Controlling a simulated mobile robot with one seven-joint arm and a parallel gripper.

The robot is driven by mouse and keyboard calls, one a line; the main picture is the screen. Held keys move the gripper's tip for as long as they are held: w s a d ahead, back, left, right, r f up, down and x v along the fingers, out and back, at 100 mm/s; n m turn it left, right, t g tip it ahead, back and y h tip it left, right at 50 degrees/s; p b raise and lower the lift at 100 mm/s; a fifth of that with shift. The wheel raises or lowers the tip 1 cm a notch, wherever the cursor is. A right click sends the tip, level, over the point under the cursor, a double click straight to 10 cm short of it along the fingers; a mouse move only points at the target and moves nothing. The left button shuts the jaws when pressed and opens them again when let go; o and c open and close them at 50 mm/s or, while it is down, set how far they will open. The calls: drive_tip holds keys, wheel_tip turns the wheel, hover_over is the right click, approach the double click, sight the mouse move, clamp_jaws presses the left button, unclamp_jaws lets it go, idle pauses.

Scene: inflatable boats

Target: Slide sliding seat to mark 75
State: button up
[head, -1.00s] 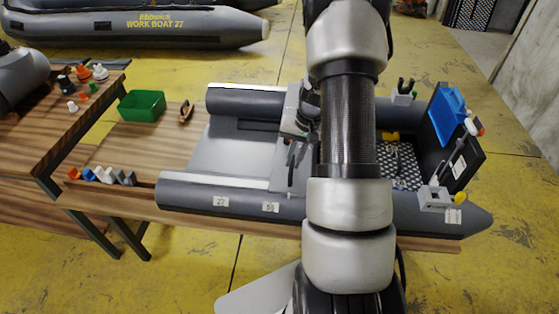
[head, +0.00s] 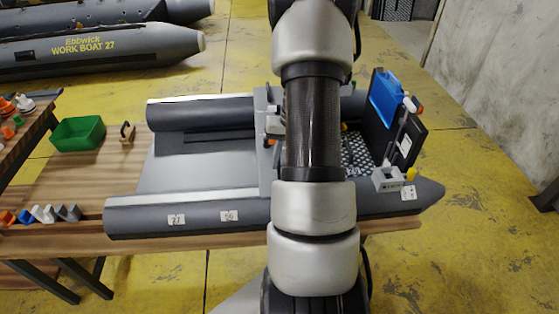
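The sliding seat (head: 265,180) is a light grey crosspiece spanning the small grey boat between its two tubes. Its left edge shows just left of my arm; the rest is hidden behind the arm. On the near tube (head: 150,215), mark 27 (head: 176,219) and a mark that seems to read 50 (head: 229,216) lie left of the seat. Mark 75 is not visible; my arm covers the tube to the right of the seat. My gripper is mostly hidden behind my arm links, by the seat; its fingers cannot be made out.
A green bin (head: 78,134) and small coloured parts (head: 42,214) lie left of the boat on the wooden table (head: 95,180). The dark transom (head: 393,115) with a blue panel stands at the right. A grey bracket (head: 392,179) sits on the near tube at the right.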

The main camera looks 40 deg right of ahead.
drive_tip(key=o, duration=0.3)
drive_tip(key=shift+r, duration=0.15)
drive_tip(key=d+r, duration=0.1)
drive_tip(key=r, duration=0.4)
drive_tip(key=s+d+r+p, duration=0.1)
drive_tip(key=r, duration=1.1)
drive_tip(key=shift+s+d+p, duration=0.3)
drive_tip(key=shift+s+d, duration=0.1)
drive_tip(key=shift+s+f, duration=0.1)
